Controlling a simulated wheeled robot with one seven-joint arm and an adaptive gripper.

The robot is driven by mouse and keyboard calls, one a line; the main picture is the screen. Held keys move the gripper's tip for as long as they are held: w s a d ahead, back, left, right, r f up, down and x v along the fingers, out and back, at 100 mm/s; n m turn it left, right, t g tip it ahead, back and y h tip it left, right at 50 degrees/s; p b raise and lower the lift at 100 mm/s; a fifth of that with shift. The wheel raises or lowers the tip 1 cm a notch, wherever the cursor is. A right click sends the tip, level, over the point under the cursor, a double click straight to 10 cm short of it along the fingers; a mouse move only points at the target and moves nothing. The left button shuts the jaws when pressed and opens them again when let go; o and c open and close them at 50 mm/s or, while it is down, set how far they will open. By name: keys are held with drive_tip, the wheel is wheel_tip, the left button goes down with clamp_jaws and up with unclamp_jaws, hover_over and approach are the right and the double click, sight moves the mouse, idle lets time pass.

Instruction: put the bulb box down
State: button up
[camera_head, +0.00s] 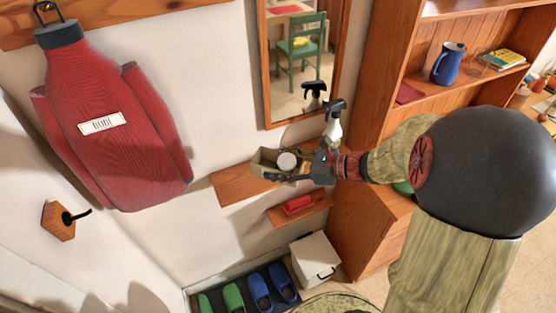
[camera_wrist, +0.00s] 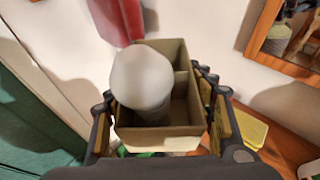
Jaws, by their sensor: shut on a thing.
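The bulb box (camera_head: 263,163) is an open-topped tan cardboard box with a white bulb (camera_head: 286,161) in it. In the wrist view the box (camera_wrist: 186,108) has a divider, and the bulb (camera_wrist: 141,80) stands up above its rim. My gripper (camera_head: 300,172) is shut on the box, with a finger on each side of it in the wrist view. In the head view the box appears over the wooden wall shelf (camera_head: 232,186); I cannot tell whether it touches the shelf.
A spray bottle (camera_head: 333,126) is close behind my gripper, by the mirror (camera_head: 297,60). A lower ledge holds a red item (camera_head: 298,204). A white bin (camera_head: 315,258) and slippers are on the floor. A red garment (camera_head: 112,120) hangs left. The shelf's left part looks clear.

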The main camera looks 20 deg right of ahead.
sight(262, 162)
drive_tip(key=x, duration=0.3)
drive_tip(key=d+b+x, duration=0.1)
drive_tip(key=x, duration=0.2)
drive_tip(key=w+x, duration=0.1)
drive_tip(key=x, duration=0.2)
drive_tip(key=shift+w+d+f+b, duration=0.2)
drive_tip(key=shift+f+b, duration=0.15)
drive_tip(key=w+f, duration=0.1)
drive_tip(key=w+a+f+b, duration=0.1)
drive_tip(key=w+f, duration=0.1)
drive_tip(key=w+a+f, duration=0.1)
drive_tip(key=f, duration=0.1)
drive_tip(key=shift+w+a+f, duration=0.1)
drive_tip(key=shift+w+a, duration=0.05)
drive_tip(key=shift+w, duration=0.05)
drive_tip(key=shift+w+a+f+b, duration=0.1)
drive_tip(key=shift+w+f+b, duration=0.1)
drive_tip(key=shift+f+b, duration=0.15)
drive_tip(key=f, duration=0.1)
drive_tip(key=f+b, duration=0.1)
drive_tip(key=f, duration=0.1)
drive_tip(key=shift+w+a+f, duration=0.1)
drive_tip(key=shift+w+f, duration=0.1)
drive_tip(key=shift+r, duration=0.1)
